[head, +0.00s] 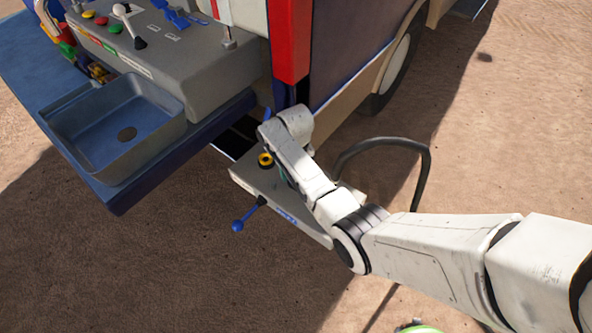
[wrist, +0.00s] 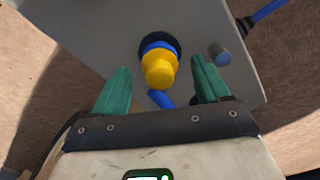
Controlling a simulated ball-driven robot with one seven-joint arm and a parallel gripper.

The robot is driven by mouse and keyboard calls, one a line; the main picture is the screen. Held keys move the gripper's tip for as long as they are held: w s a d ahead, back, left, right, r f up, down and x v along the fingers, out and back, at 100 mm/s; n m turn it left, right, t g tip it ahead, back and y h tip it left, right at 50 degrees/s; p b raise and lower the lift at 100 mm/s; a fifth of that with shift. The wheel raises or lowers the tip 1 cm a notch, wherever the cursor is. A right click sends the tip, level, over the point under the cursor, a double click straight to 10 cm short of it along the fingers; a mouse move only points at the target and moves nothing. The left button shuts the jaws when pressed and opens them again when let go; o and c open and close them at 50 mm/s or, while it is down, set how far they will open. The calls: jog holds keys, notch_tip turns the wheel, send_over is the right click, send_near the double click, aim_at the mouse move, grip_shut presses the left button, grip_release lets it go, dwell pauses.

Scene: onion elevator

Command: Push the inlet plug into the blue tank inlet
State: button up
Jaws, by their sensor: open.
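A yellow plug (wrist: 160,68) shows in the wrist view, with a blue collar behind it set in a dark round opening (wrist: 172,42) on a grey panel. I take these as the inlet plug and the inlet; how deep the plug sits I cannot tell. My gripper (wrist: 159,78) is open, its two green fingers on either side of the plug, with gaps on both sides. In the head view a yellow ring (head: 265,160) shows on the grey panel beside my wrist; my fingers there are mostly hidden by my arm.
The grey panel (head: 250,182) carries a blue-knobbed lever (head: 238,225) and, in the wrist view, a short cylinder (wrist: 219,54). A blue sink (head: 95,120) and control console (head: 180,75) stand at left. A dark hose (head: 424,165) arcs at right, near a vehicle wheel (head: 398,62). Open dirt lies in front.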

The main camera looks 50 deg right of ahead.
notch_tip(320, 180, up, 10)
jog(key=shift+r, duration=0.2)
dwell(0.3)
jog(key=s+a+n, duration=0.1)
jog(key=s+a, duration=0.4)
jog(key=s, duration=0.4)
jog(key=s+a+f+n, duration=0.1)
jog(key=s+a+n, duration=0.1)
jog(key=s+a, duration=0.3)
jog(key=s+a+n+t, duration=0.1)
jog(key=s+a, duration=0.4)
jog(key=s, duration=0.7)
jog(key=shift+s+f+n, duration=0.3)
jog(key=shift+n, duration=0.3)
